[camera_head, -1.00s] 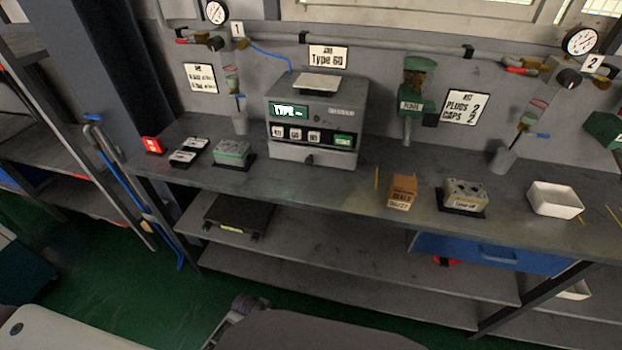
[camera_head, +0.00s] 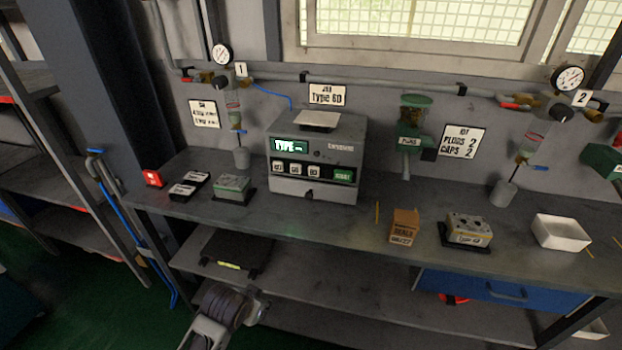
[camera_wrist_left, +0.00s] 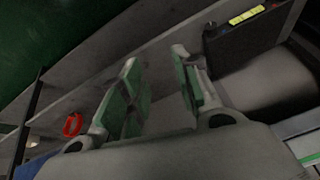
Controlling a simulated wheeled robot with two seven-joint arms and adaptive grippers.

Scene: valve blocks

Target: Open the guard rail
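I cannot pick out a guard rail with certainty. A bent blue-and-grey bar (camera_head: 135,220) stands upright off the bench's left end. My left gripper (camera_head: 235,308) is low in front of the bench's lower shelves, to the right of that bar and apart from it. In the left wrist view its two green-padded fingers (camera_wrist_left: 155,58) stand apart with nothing between them. My right gripper is in neither view.
The bench top (camera_head: 330,215) carries a grey tester (camera_head: 315,165), a cardboard box (camera_head: 403,226), valve blocks (camera_head: 468,230) and a white tray (camera_head: 560,232). A black case (camera_head: 236,250) lies on the shelf below, near my left gripper. Green floor is free at the lower left.

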